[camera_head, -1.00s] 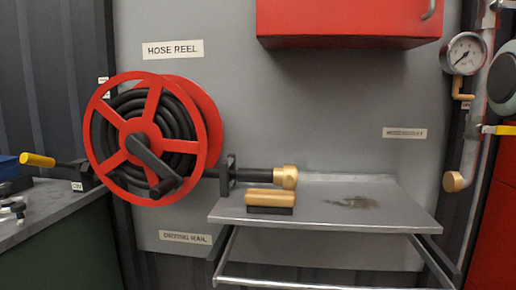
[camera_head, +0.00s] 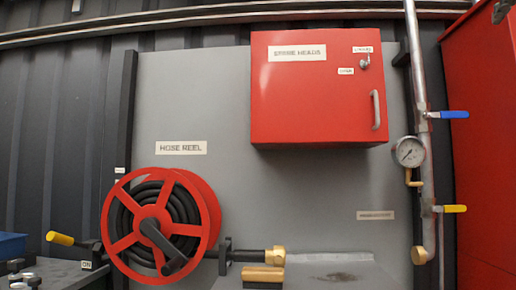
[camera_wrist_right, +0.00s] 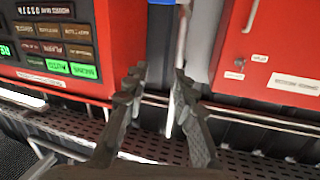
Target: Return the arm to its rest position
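My right gripper (camera_wrist_right: 160,76) shows in the right wrist view, which is turned upside down. Its two dark fingers stand apart with a clear gap and nothing held between them. A pale pipe shows behind the gap; contact with the fingers is not apparent. Neither arm shows in the head view, and my left gripper is in no view.
The head view shows a red hose reel (camera_head: 155,226), a brass nozzle (camera_head: 275,256), a shelf (camera_head: 345,273), a red cabinet (camera_head: 315,100), a gauge (camera_head: 408,152) and a pipe with blue (camera_head: 452,114) and yellow (camera_head: 452,209) handles. A lit panel (camera_wrist_right: 55,45) is in the wrist view.

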